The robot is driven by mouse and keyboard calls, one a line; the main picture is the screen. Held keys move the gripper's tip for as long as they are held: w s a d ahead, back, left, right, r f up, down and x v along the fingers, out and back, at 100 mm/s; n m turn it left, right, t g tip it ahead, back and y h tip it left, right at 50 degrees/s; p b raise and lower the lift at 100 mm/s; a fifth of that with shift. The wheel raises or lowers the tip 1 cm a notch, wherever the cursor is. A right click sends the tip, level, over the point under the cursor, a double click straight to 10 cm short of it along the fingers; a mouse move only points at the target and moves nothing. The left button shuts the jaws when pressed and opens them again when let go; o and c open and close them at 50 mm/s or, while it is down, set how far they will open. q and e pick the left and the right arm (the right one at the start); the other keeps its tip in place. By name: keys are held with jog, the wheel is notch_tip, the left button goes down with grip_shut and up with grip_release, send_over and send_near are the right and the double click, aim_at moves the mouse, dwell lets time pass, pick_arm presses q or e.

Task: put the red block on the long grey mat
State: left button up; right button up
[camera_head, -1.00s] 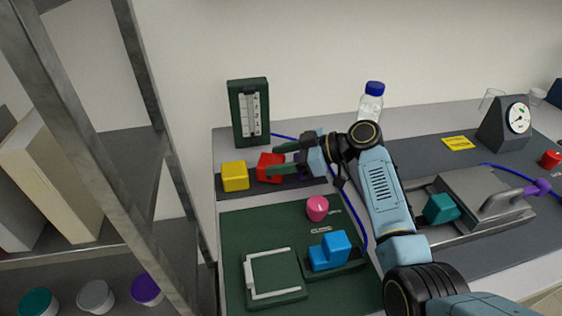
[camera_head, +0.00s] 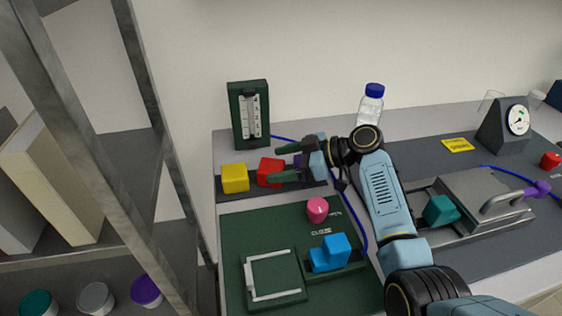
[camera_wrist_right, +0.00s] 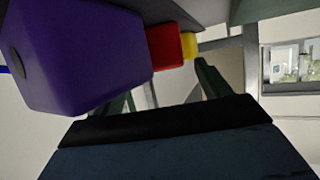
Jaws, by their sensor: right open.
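The red block (camera_head: 266,170) sits on a long dark grey strip (camera_head: 228,195) at the back left, between a yellow block (camera_head: 235,177) and a purple block (camera_head: 297,161). My right gripper (camera_head: 276,164) is open, its fingers pointing left at the right side of the red block. One finger shows above the other, and the lower one partly covers the block. In the right wrist view the red block (camera_wrist_right: 164,46) lies beyond the big purple block (camera_wrist_right: 75,50), which partly hides one finger. I cannot tell whether the fingers straddle the red block. My left gripper is out of view.
A bottle (camera_head: 370,108) stands behind my arm. A metal rig (camera_head: 480,200) is right.

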jog(key=p+v, duration=0.2)
jog(key=v, duration=0.4)
jog(key=shift+d+r, duration=0.2)
jog(key=shift+d, duration=0.3)
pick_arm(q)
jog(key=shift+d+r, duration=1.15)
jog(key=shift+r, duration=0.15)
